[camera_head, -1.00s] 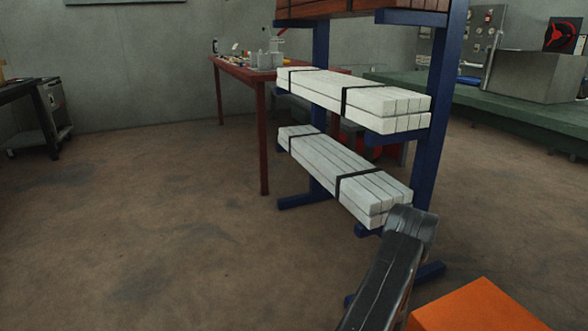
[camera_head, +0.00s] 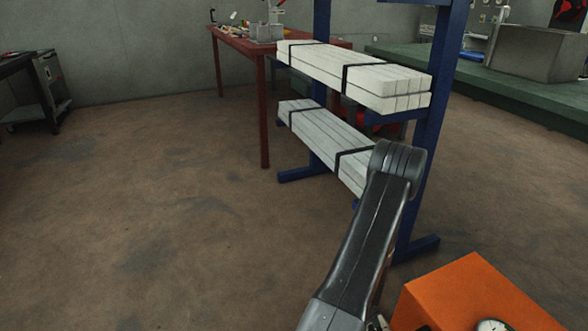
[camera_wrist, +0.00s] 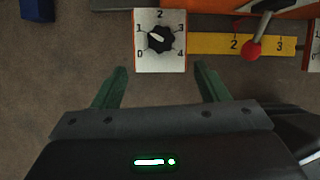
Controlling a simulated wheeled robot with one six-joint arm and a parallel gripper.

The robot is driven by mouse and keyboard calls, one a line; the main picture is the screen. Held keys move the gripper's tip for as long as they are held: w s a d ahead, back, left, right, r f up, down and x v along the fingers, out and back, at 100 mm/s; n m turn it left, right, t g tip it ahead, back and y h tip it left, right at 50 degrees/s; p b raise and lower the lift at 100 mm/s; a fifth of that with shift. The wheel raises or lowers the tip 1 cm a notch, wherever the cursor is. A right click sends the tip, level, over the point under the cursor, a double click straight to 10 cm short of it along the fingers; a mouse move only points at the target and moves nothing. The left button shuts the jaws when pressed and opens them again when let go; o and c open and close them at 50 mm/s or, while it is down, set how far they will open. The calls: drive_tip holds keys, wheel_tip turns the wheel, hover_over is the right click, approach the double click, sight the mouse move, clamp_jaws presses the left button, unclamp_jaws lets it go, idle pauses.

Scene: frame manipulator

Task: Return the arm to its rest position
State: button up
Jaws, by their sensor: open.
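My gripper (camera_wrist: 161,88) shows in the wrist view with its two green fingers spread apart and nothing between them. A white dial panel (camera_wrist: 178,62) with a black knob (camera_wrist: 160,39) lies just beyond the fingertips, apart from them. The knob's white pointer is near the 1, on a scale from 0 to 4. In the head view my dark arm (camera_head: 365,225) rises from the bottom, right of the middle. The gripper itself does not show in the head view.
A blue rack (camera_head: 431,145) with strapped white beams (camera_head: 350,75) stands behind my arm. An orange box (camera_head: 470,290) is at the bottom right. In the wrist view a yellow scale (camera_wrist: 215,44) and red-knobbed lever (camera_wrist: 252,49) sit right of the dial.

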sight(373, 327)
drive_tip(key=b+x, duration=0.4)
drive_tip(key=x, duration=0.9)
drive_tip(key=shift+s+a+f, duration=0.1)
drive_tip(key=shift+a, duration=0.1)
drive_tip(key=shift+r+m, duration=0.25)
drive_tip(key=shift+m, duration=0.25)
drive_tip(key=shift+w+m+g+p, duration=0.2)
drive_tip(key=shift+m+g, duration=0.45)
drive_tip(key=shift+m, duration=0.65)
drive_tip(key=shift+w+m+g+p, duration=0.15)
drive_tip(key=shift+m+g, duration=0.5)
drive_tip(key=shift+m, duration=0.65)
drive_tip(key=shift+r+m+g+p, duration=0.15)
drive_tip(key=shift+m+g+p, duration=0.25)
drive_tip(key=shift+m+p, duration=0.8)
drive_tip(key=m+g+y+p, duration=0.1)
drive_tip(key=m+p, duration=0.2)
drive_tip(key=shift+w+d+p, duration=0.1)
drive_tip(key=shift+p, duration=0.25)
drive_tip(key=shift+p+v, duration=0.6)
drive_tip(key=shift+v, duration=1.65)
